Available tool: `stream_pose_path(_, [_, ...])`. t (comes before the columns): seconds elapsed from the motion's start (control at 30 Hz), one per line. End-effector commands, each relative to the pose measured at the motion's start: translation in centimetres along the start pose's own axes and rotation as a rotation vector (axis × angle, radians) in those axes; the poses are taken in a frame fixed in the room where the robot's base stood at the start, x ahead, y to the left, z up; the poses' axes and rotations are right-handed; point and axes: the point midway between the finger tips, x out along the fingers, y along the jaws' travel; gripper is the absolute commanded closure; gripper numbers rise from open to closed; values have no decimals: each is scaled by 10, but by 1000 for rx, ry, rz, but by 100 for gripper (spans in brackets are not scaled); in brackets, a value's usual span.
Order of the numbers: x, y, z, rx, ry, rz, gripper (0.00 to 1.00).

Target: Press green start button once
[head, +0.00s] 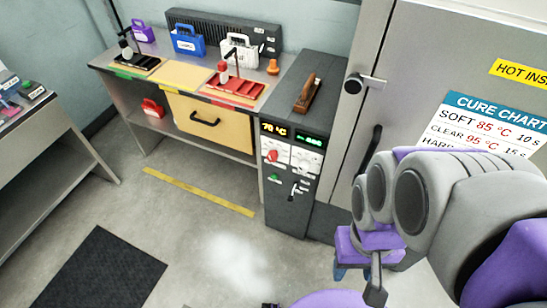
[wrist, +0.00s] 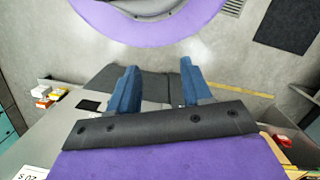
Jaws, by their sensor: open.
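The small green button (head: 275,178) is on the front of the dark grey control cabinet (head: 285,212), below a red knob (head: 273,156) and left of a small black-and-white lever (head: 295,191). My gripper (head: 354,272) hangs to the right of the cabinet in the head view, apart from the button and partly hidden by my arm. In the wrist view its two blue fingers (wrist: 157,88) are spread with nothing between them. The button cannot be made out in the wrist view.
A large grey door or cabinet with a handle (head: 366,82) stands right of the panel. A wooden-handled tool (head: 308,93) lies on the control cabinet. The floor in front is mostly clear, with a dark mat (head: 98,270).

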Motion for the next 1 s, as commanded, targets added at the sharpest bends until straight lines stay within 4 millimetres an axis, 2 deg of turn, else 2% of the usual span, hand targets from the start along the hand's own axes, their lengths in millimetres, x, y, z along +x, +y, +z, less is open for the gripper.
stream_pose_path(0.07, [0, 0, 0, 0, 0, 0, 59])
stream_pose_path(0.5, [0, 0, 0, 0, 0, 0, 100])
stream_pose_path(1.0, [0, 0, 0, 0, 0, 0, 100])
